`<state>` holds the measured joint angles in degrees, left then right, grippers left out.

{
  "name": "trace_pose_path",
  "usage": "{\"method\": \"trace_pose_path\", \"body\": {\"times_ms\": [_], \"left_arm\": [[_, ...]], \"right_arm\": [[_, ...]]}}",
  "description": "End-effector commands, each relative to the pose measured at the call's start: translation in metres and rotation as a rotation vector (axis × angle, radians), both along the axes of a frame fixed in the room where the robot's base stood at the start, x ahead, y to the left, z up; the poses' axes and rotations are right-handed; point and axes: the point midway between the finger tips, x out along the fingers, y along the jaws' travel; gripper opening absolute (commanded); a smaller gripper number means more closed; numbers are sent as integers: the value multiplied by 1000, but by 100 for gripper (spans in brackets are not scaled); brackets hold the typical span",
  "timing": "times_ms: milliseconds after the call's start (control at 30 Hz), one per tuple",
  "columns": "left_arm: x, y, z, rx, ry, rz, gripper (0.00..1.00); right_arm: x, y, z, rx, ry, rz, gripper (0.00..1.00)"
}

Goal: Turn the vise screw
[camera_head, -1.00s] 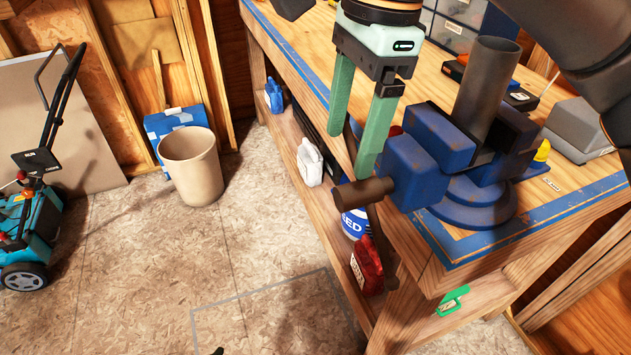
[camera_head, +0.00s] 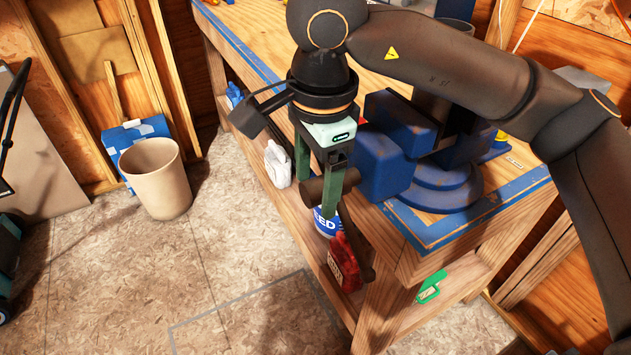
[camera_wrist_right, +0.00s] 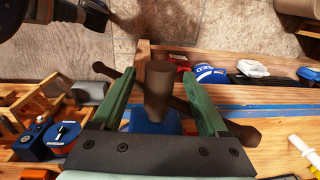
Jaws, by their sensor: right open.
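The blue vise (camera_head: 382,165) is at the near corner of the bench. Its dark brown screw end (camera_head: 311,191) sticks out past the bench edge, with a long dark bar through it; it also shows in the right wrist view (camera_wrist_right: 159,82). My right gripper (camera_head: 316,199), with green fingers, points down at the screw end. Its fingers are open, one on each side of the screw end in the wrist view (camera_wrist_right: 162,98), with gaps beside it. The bar (camera_wrist_right: 245,132) runs across behind the fingers; whether they touch it is unclear. My left gripper is not in view.
Below, the bench shelf holds a white jug (camera_head: 277,163), a blue-labelled container (camera_head: 326,222) and a red can (camera_head: 344,264) close under the screw. A beige bin (camera_head: 157,178) stands left on open floor.

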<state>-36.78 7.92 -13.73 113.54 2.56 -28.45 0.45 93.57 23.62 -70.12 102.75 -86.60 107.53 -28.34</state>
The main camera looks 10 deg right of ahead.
Motion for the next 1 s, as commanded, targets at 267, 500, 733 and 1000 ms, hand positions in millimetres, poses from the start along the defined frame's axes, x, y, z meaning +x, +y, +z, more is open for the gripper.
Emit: {"method": "trace_pose_path", "body": {"times_ms": [267,500,733,1000], "left_arm": [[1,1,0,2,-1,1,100],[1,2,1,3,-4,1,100],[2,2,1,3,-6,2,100],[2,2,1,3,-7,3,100]], "right_arm": [[0,0,-4,0,1,1,76],[0,0,-3,0,1,1,55],[0,0,-3,0,1,1,29],[0,0,-3,0,1,1,0]]}}
